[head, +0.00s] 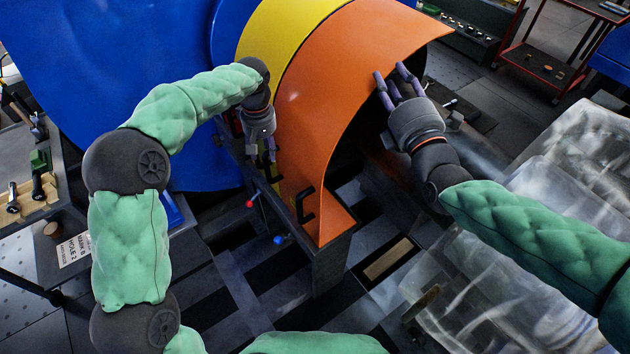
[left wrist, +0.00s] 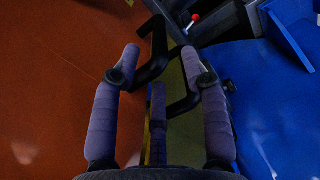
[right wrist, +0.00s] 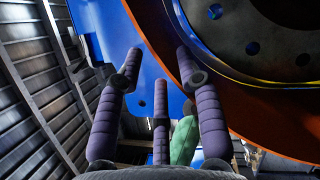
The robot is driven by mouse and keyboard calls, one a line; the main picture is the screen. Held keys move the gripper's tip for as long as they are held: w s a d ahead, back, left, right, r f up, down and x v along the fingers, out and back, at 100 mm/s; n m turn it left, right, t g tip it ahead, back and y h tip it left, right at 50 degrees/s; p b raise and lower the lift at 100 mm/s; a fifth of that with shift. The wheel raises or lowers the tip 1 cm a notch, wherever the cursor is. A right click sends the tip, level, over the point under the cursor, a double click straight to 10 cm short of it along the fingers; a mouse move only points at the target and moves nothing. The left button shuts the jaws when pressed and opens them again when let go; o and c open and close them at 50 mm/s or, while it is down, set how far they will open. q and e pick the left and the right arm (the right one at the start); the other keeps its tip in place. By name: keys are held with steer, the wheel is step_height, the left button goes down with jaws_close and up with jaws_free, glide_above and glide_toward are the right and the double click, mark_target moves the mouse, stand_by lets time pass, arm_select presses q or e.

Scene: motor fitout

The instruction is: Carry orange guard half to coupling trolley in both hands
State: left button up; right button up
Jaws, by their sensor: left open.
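The orange guard half (head: 335,85) is an arched cover standing beside a yellow guard half (head: 272,40) in the head view. A black handle (head: 304,206) is on its lower near end. My left gripper (head: 262,158) is at the guards' near face. In the left wrist view its open fingers (left wrist: 160,68) straddle black handles (left wrist: 150,70), not clearly gripping them. My right gripper (head: 392,80) is at the right rim of the orange guard, fingers spread. In the right wrist view the orange rim (right wrist: 265,133) passes beside the fingers. I cannot tell which trolley is the coupling trolley.
A large blue housing (head: 100,70) fills the left. A red-framed trolley (head: 540,68) stands at the far right back. Clear plastic-like wrapping (head: 540,230) covers the right side. A bench with a small sign (head: 73,249) is at left. Dark floor shows in the middle.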

mark_target(266, 164)
arm_select(q)
steer(key=shift+f, duration=3.4)
arm_select(e)
steer(key=shift+x, duration=3.4)
arm_select(q)
jaws_close()
arm_select(e)
jaws_close()
arm_select(q)
steer(key=shift+w+a+r, duration=0.1)
steer(key=shift+r, duration=0.1)
arm_select(e)
steer(key=shift+r, duration=0.25)
